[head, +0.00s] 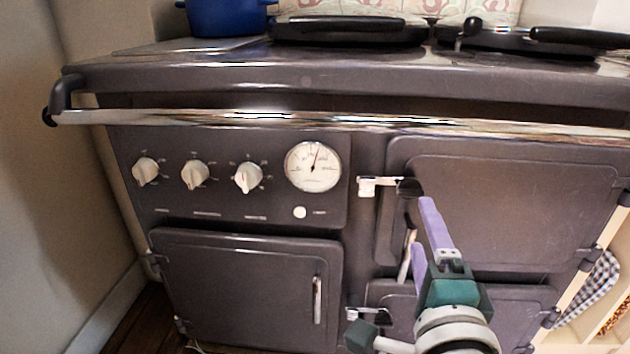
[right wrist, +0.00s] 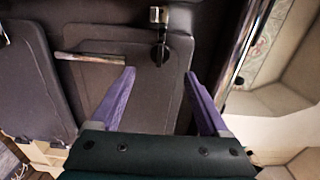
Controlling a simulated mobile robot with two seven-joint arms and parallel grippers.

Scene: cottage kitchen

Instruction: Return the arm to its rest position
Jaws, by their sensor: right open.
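My right gripper (head: 420,224) has purple fingers and a green body. It stands in front of the dark grey range cooker, near the left edge of the upper right oven door (head: 510,205). In the right wrist view the gripper (right wrist: 160,74) is open, with nothing between its fingers. Beyond the fingers are a dark oven door (right wrist: 125,100) and a black and silver latch (right wrist: 158,45). I cannot tell whether the fingers touch the cooker. My left gripper is not in view.
A chrome rail (head: 300,119) runs across the cooker's front above the knobs (head: 195,175) and round gauge (head: 313,166). A blue pot (head: 226,17) stands on top, beside black lids (head: 348,30). A wall (head: 60,220) closes the left side. Shelves (head: 595,310) stand at right.

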